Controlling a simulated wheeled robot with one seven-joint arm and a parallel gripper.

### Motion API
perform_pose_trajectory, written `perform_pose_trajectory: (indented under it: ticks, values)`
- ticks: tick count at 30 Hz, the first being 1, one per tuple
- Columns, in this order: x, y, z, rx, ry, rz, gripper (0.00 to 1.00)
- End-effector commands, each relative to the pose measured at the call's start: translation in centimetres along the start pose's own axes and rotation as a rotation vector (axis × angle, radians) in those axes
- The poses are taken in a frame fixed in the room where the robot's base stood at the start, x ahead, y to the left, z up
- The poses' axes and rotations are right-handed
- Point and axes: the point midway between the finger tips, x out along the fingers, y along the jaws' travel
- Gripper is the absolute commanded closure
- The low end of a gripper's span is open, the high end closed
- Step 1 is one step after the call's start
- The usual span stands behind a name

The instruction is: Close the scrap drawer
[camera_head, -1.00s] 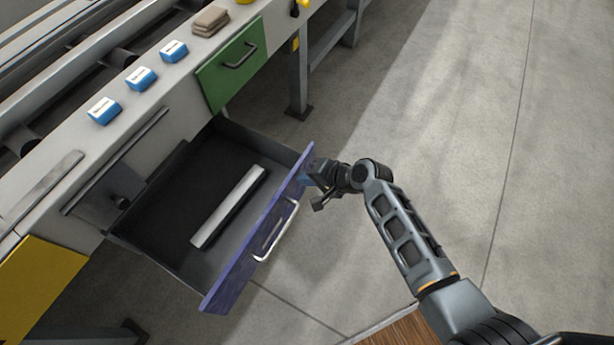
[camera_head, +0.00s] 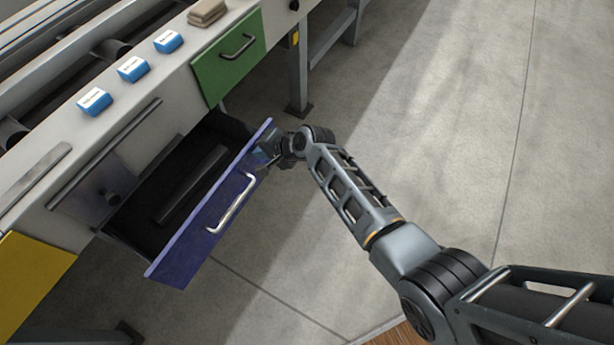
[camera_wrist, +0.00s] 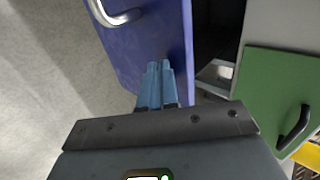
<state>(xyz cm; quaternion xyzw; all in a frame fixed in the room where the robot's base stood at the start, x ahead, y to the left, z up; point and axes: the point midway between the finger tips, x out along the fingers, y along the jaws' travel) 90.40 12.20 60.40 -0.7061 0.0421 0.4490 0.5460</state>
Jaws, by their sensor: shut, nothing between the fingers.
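The scrap drawer has a blue-purple front (camera_head: 200,235) with a pale bar handle (camera_head: 232,203). It stands partly open below the bench, and a long bar (camera_head: 192,185) lies inside in shadow. In the wrist view the drawer front (camera_wrist: 150,35) fills the upper middle, with its handle (camera_wrist: 115,14) at the top left. My gripper (camera_head: 268,148) is at the far end of the drawer front, beside the handle rather than on it. In the wrist view its blue fingers (camera_wrist: 157,75) are together, empty, with tips at the front's face; exact contact cannot be told.
A green drawer (camera_head: 228,70) with a dark handle is shut to the right of the open one. A yellow panel (camera_head: 35,285) is at the lower left. Several blue boxes (camera_head: 133,69) and a brown stack (camera_head: 207,12) sit on the bench top. The floor (camera_head: 450,150) at right is clear.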

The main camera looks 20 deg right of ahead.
Motion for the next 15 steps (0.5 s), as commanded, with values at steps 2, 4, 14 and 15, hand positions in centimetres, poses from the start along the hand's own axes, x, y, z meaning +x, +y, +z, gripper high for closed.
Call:
perform_pose_trajectory:
  ticks: [2, 4, 14, 15]
  values:
    - [2.2, -1.3, 0.0, -0.003, -0.001, -0.003, 1.0]
    - [3.7, -2.6, 0.0, -0.003, -0.001, -0.004, 1.0]
    - [9.5, -7.8, 0.0, -0.002, -0.001, -0.002, 1.0]
    - [10.0, -8.4, 0.0, -0.001, -0.001, -0.003, 1.0]
